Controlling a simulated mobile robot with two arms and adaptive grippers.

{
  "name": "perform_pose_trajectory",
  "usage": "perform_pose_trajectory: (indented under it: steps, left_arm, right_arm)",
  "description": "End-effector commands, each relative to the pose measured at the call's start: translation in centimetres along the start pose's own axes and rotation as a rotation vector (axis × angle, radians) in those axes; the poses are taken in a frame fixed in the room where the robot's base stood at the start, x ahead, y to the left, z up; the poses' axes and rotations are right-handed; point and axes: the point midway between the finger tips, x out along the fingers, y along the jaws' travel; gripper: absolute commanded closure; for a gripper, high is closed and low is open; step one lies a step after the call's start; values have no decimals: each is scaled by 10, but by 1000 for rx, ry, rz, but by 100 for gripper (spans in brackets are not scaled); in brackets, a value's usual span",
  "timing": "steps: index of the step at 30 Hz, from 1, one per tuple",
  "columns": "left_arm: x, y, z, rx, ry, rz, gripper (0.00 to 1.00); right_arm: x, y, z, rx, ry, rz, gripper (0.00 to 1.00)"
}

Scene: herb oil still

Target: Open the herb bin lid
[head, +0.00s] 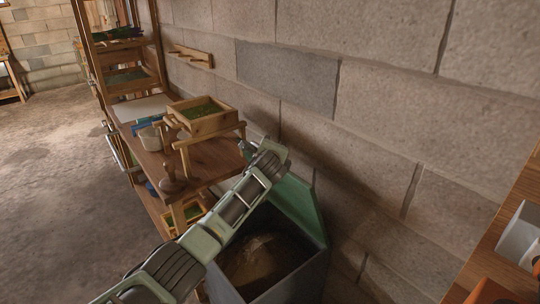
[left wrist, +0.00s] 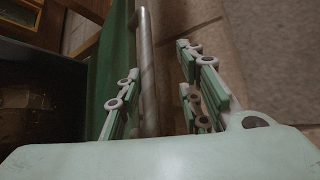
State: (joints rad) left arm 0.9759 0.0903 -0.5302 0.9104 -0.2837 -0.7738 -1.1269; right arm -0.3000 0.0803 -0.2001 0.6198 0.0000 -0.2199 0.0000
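The herb bin (head: 307,278) stands against the stone wall, with a dark interior and a brownish heap inside. Its green lid (head: 300,206) is raised, tilted up toward the wall, so the bin's mouth is open. My left arm crosses in front of the bin and hides part of it. My left gripper (head: 262,150) is at the lid's upper edge. In the left wrist view, the lid (left wrist: 108,75) is at left, and a metal bar handle (left wrist: 147,70) runs between the spread fingers of the left gripper (left wrist: 160,95). The bar is nearer the left finger; contact is unclear. My right gripper is out of view.
A wooden table (head: 212,163) left of the bin carries a wooden frame with a tray of green herbs (head: 203,112) and a dark knobbed object (head: 172,178). A wooden surface (head: 493,245) with a white container (head: 520,235) is at right. Floor at left is clear.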

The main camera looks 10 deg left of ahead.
Motion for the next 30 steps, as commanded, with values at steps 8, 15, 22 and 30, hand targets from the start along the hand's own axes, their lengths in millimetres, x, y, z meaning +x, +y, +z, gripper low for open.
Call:
perform_pose_trajectory:
  steps: [8,15,22,30]
  left_arm:
    - [-37,-4,1,-1,2,-10,69]
    - [-67,-3,1,0,0,-7,69]
    - [-80,-2,1,0,0,-5,69]
    - [-81,-2,1,0,-1,-4,69]
  right_arm:
    - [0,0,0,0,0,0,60]
    - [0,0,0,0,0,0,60]
    - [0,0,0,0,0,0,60]
    - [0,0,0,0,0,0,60]
